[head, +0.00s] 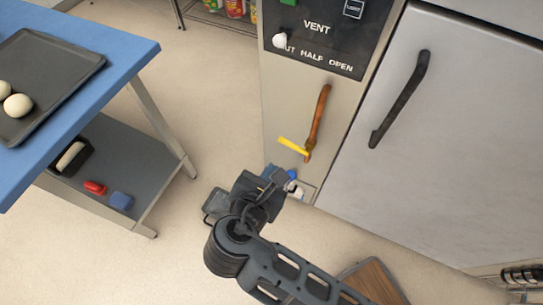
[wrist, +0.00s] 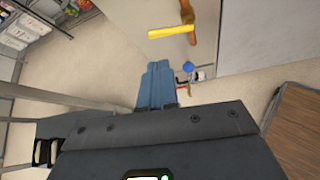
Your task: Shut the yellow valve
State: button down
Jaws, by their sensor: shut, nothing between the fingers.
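The yellow valve (head: 293,147) is a flat yellow lever at the lower end of a copper-brown pipe (head: 319,115) on the pale oven panel. The lever sticks out to the left, roughly across the pipe. In the wrist view the yellow lever (wrist: 171,31) lies nearly level across the top, its right end at the pipe. My gripper (head: 275,175) is just below and left of the lever in the head view, apart from it. Its fingers (wrist: 156,80) are together and empty.
A small blue part (wrist: 188,67) is low on the panel, beside my fingers. Above is a vent panel (head: 318,38) with a white knob. The grey oven door (head: 440,140) with a black handle is right. A blue table (head: 110,62) with a tray is left; open floor lies between.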

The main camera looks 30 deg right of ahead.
aim_at(284, 143)
jog(key=x, duration=1.3)
jog(key=shift+d+f, duration=0.15)
jog(key=shift+d, duration=0.05)
jog(key=shift+w, duration=0.1)
jog(key=shift+w+a+p, duration=0.1)
jog(key=shift+p, duration=0.55)
jog(key=shift+f+n+g+h+p, duration=0.1)
jog(key=shift+n+g+h+p, duration=0.2)
jog(key=shift+p, duration=0.1)
jog(key=shift+w+a+f, duration=0.1)
jog(key=shift+w+f, duration=0.05)
jog(key=shift+f, duration=0.45)
jog(key=shift+r+p, duration=0.1)
jog(key=shift+p, duration=0.25)
jog(key=shift+r+p, duration=0.75)
jog(key=shift+p, duration=0.2)
